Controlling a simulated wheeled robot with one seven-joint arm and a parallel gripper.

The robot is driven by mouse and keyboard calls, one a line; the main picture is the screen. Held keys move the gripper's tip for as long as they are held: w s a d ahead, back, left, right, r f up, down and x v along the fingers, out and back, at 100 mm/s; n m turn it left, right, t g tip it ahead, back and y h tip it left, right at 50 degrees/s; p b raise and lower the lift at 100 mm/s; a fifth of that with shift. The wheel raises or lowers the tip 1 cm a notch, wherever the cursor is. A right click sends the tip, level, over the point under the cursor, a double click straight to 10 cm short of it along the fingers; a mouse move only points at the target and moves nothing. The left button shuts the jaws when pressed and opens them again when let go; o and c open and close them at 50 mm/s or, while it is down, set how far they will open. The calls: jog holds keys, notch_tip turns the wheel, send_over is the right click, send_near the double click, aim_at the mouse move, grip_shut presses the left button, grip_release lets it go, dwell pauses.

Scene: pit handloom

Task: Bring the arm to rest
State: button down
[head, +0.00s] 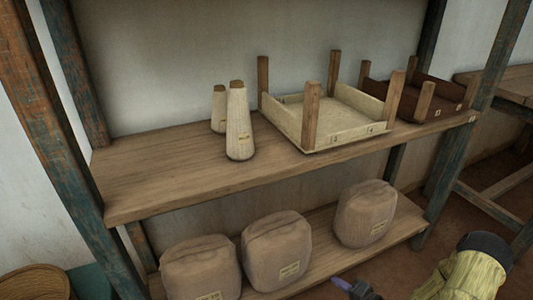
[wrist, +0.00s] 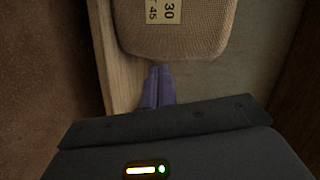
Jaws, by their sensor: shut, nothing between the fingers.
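My gripper (head: 356,288) shows at the bottom edge of the head view, low in front of the lower shelf, beside my yellow-sleeved arm. In the wrist view my gripper's purple fingers (wrist: 158,78) are together, with nothing between them. They point at a tan sack (wrist: 175,35) with a label reading 30 and 45. I cannot tell whether the fingertips touch it.
The lower shelf (head: 327,252) holds brown sacks (head: 277,250), (head: 365,214) and (head: 200,268). The upper shelf (head: 160,178) holds two cones (head: 239,125), (head: 219,108), a pale posted tray (head: 345,130) and a dark tray (head: 440,112). A basket (head: 35,285) stands lower left; a bench (head: 505,85) is right.

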notch_tip(320, 180, up, 36)
jog(key=w+n+g+h+p, duration=0.1)
jog(key=n+g+h+p, duration=0.6)
jog(key=p, duration=1.7)
jog(key=s+a+r+h+p, duration=0.1)
jog(key=s+r+p, duration=0.4)
jog(key=r, duration=0.6)
jog(key=s+a+r+g+p, duration=0.1)
jog(key=s+a+r+p, duration=0.3)
jog(key=r+p, duration=0.4)
jog(key=s+a+r+n+g+h+p, duration=0.1)
jog(key=s+a+r+p, duration=0.2)
jog(key=r, duration=1.1)
jog(key=s+p, duration=0.3)
jog(key=shift+h+p, duration=0.3)
jog(key=shift+p, duration=0.05)
